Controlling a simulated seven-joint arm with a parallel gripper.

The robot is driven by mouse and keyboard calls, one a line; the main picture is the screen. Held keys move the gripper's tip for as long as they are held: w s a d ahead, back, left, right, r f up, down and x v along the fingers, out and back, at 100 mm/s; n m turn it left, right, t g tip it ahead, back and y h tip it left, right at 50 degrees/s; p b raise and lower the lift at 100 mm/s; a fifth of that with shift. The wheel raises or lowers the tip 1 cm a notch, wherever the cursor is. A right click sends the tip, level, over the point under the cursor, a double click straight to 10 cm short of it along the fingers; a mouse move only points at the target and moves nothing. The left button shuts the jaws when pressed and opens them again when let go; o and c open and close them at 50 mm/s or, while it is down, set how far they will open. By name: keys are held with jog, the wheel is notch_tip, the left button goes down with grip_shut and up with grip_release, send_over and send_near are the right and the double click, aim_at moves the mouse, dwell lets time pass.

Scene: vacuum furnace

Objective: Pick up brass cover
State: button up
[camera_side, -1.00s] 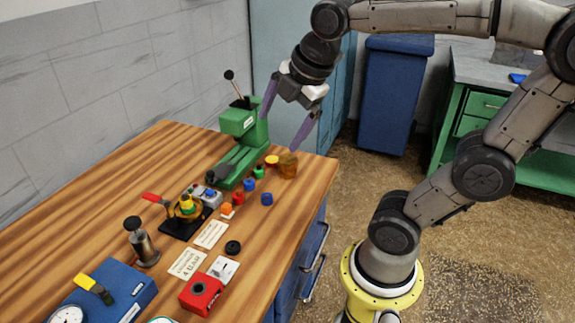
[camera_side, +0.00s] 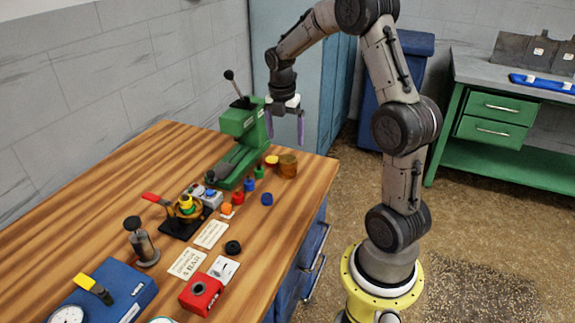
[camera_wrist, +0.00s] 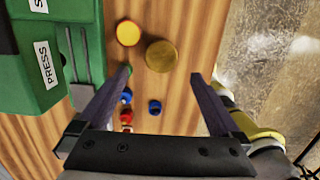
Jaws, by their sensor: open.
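The brass cover (camera_side: 288,165) is a short, round, brownish-gold piece standing on the wooden table near its far right edge. In the wrist view the brass cover (camera_wrist: 161,56) shows from above as a round disc, just beyond the fingertips and between their lines. My gripper (camera_side: 285,141) points down above it, with the two purple fingers apart and nothing between them. The wrist view shows the same open gripper (camera_wrist: 160,77). The fingers look clear of the cover.
A yellow-orange cap (camera_wrist: 128,33) sits close left of the cover. A green press (camera_side: 240,135) stands left of my gripper. Small coloured caps, including a blue one (camera_side: 267,199), lie nearer the camera. The table edge is just right of the cover.

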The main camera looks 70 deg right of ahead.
aim_at(287, 158)
jog(key=f, duration=0.6)
jog(key=d+f, duration=0.1)
jog(key=f, duration=0.2)
jog(key=shift+s+f, duration=0.15)
jog(key=shift+f, duration=0.1)
jog(key=shift+c, duration=0.3)
jog(key=c, duration=1.5)
jog(key=shift+r, duration=0.2)
